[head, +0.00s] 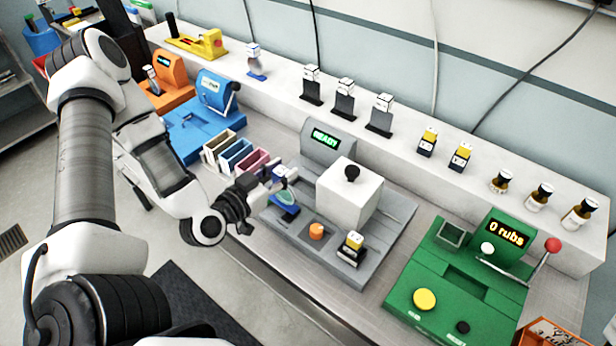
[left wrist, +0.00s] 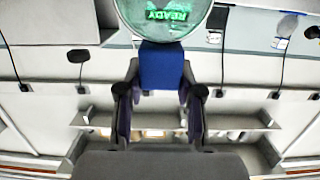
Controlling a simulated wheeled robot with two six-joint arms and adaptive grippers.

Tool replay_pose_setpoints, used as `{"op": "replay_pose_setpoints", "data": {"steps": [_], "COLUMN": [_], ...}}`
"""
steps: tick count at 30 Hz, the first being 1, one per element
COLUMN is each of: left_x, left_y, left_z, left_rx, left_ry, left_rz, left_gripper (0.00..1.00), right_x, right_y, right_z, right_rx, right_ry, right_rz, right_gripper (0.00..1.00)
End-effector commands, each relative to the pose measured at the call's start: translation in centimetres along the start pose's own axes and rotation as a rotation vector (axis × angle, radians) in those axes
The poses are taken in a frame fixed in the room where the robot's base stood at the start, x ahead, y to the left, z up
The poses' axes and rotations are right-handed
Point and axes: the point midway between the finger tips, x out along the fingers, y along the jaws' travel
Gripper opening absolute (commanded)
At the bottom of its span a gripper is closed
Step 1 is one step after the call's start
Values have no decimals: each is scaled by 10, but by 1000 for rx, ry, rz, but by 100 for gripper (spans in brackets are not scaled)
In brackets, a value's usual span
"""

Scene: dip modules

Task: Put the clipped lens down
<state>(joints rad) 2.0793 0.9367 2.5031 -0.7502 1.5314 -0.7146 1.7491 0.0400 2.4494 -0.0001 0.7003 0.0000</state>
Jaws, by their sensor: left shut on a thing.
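My left gripper (head: 268,182) is shut on the blue clip (left wrist: 160,66) of the clipped lens. The round, see-through greenish lens (left wrist: 165,14) sticks out beyond the fingertips in the left wrist view, and the green READY display shows through it. In the head view the lens (head: 285,198) is over the left part of the grey station (head: 390,236), with a dark blue part just below it. I cannot tell whether the lens touches the station. My right gripper is not in view.
The grey station carries a white block (head: 349,196) with a black knob, an orange button (head: 317,231) and a yellow-topped module (head: 352,246). Coloured bins (head: 236,153) stand left of the gripper. A green station (head: 466,280) stands at right. Several modules line the back shelf.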

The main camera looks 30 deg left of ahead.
Motion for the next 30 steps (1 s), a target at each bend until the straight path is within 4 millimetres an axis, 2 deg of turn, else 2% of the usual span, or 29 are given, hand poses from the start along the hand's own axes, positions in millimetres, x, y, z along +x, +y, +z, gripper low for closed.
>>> {"op": "replay_pose_setpoints", "data": {"steps": [1,3,9,14,17,18,21,30], "left_x": [14,24,60,78,95,94,96,97], "left_y": [1,2,3,3,5,4,4,3], "left_z": [7,-2,-6,-7,-9,3,18,25], "left_rx": [6,8,7,4,5,3,2,-1], "left_ry": [9,0,0,0,2,-6,-4,1], "left_rz": [3,4,3,0,2,1,0,-1], "left_gripper": [0,0,0,0,0,0,0,0], "right_x": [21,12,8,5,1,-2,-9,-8], "right_y": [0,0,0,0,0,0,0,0], "right_z": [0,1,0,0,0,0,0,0], "right_rx": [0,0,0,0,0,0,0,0], "right_ry": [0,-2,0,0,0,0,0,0], "right_rz": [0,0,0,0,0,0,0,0], "right_gripper": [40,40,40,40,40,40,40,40]}}
